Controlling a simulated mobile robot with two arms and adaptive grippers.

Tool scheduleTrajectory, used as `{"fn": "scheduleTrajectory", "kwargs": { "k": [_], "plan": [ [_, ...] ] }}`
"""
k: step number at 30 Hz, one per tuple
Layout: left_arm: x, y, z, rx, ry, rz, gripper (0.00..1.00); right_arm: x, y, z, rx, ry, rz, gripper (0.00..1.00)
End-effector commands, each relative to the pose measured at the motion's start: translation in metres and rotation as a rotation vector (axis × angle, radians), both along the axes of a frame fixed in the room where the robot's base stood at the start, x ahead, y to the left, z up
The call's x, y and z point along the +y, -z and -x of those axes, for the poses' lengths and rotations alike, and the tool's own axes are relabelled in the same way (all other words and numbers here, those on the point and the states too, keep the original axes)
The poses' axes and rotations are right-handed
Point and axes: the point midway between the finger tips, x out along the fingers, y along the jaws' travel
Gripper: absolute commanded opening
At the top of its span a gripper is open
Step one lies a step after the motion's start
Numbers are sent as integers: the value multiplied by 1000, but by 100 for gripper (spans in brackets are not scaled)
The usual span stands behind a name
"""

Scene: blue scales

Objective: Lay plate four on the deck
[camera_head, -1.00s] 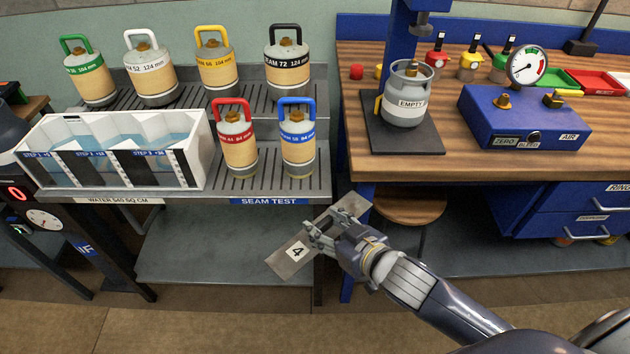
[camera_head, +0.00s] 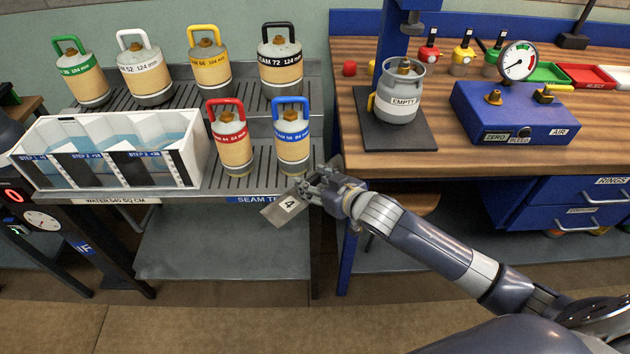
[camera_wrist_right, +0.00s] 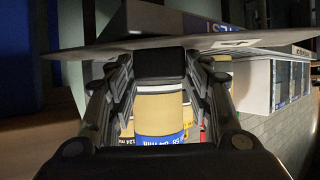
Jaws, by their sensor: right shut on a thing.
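Plate four (camera_head: 272,213), a thin grey metal plate with a white label marked 4, is held in my right gripper (camera_head: 313,190). The gripper is shut on its middle, and the plate's ends stick out on both sides. In the head view the plate is in front of the front edge of the seam test rack (camera_head: 225,191), near its right end, and overlaps part of its blue label. In the wrist view the plate (camera_wrist_right: 110,45) spans the top, across the fingers. My left gripper is not in view. I cannot tell which surface is the deck.
A red-handled cylinder (camera_head: 232,145) and a blue-handled cylinder (camera_head: 292,143) stand on the rack just behind the plate. A white water trough (camera_head: 190,150) is at left. A wooden bench (camera_head: 470,160) with an EMPTY cylinder (camera_head: 402,90) is at right. A lower grey shelf (camera_head: 215,255) is bare.

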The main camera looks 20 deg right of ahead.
Motion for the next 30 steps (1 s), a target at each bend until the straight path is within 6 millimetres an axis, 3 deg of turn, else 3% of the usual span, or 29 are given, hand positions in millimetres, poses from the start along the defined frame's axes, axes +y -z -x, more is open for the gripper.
{"fn": "scheduleTrajectory", "kwargs": {
  "k": [11, 12, 13, 24, 30],
  "plan": [
    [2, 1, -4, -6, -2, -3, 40, 1, 5, 0, -2, -1, -3, 15],
    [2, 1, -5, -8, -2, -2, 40, 1, 6, 1, -1, 0, -2, 51],
    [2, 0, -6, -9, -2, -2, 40, 1, 5, 1, -1, 0, -2, 55],
    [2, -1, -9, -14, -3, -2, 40, 1, 2, 1, -2, -1, -1, 55],
    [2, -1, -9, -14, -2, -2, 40, -6, -6, 21, 1, -1, -2, 55]
  ]
}}
